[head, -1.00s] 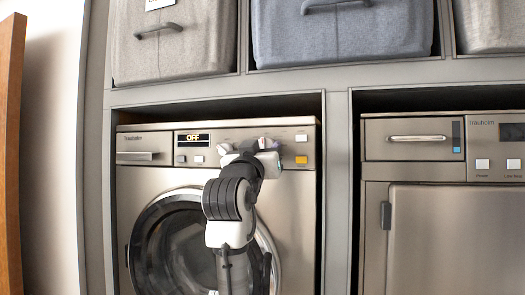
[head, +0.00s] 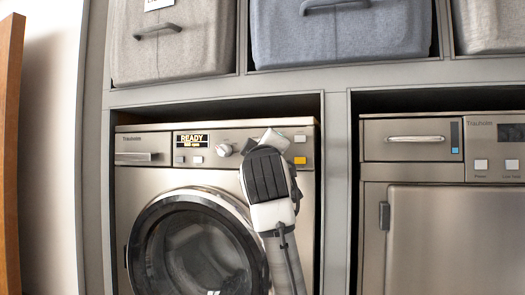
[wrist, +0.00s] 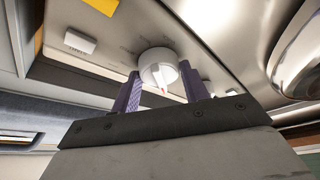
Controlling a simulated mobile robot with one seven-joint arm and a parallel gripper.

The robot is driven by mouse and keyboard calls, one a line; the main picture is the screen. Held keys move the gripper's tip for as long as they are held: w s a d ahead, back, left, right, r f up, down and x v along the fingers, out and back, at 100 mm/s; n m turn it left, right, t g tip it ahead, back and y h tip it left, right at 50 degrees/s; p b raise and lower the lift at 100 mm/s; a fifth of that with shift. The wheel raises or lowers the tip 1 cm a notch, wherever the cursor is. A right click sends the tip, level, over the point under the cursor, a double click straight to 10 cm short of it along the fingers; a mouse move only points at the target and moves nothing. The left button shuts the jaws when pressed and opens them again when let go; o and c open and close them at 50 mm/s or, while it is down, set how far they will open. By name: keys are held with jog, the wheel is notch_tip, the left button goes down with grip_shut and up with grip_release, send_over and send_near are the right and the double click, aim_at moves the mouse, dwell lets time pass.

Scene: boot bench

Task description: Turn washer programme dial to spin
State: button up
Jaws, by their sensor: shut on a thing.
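The washer (head: 150,185) stands in the left bay, its display (head: 193,140) reading READY with a smaller line that seems to end in rpm. In the wrist view the round white dial (wrist: 155,62) with a red mark sits between the two purple fingers of my gripper (wrist: 160,78). My gripper is shut on this dial, the right-hand one of the panel, beside the buttons. In the head view my wrist covers the dial and the fingertips. A second knob (head: 224,150) shows free to the left.
A yellow button (head: 300,160) and a white button (head: 300,138) are close to the right of my gripper. The round door (head: 197,250) is below. Another appliance (head: 430,230) stands in the right bay, and fabric bins (head: 340,35) fill the shelf above.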

jog(key=n+g, duration=0.1)
jog(key=n, duration=0.1)
jog(key=n+y, duration=0.1)
jog(key=n, duration=0.2)
jog(key=shift+g, duration=0.4)
jog(key=shift+r+n, duration=0.1)
jog(key=shift+n, duration=0.2)
jog(key=o, duration=1)
jog(key=s+b, duration=0.2)
jog(key=s, duration=0.2)
jog(key=s+b, duration=0.2)
jog(key=s, duration=0.3)
jog(key=s+d+f+b, duration=0.1)
jog(key=s+b, duration=0.1)
jog(key=s, duration=0.2)
jog(key=shift+s, duration=0.4)
jog(key=shift+a, duration=0.1)
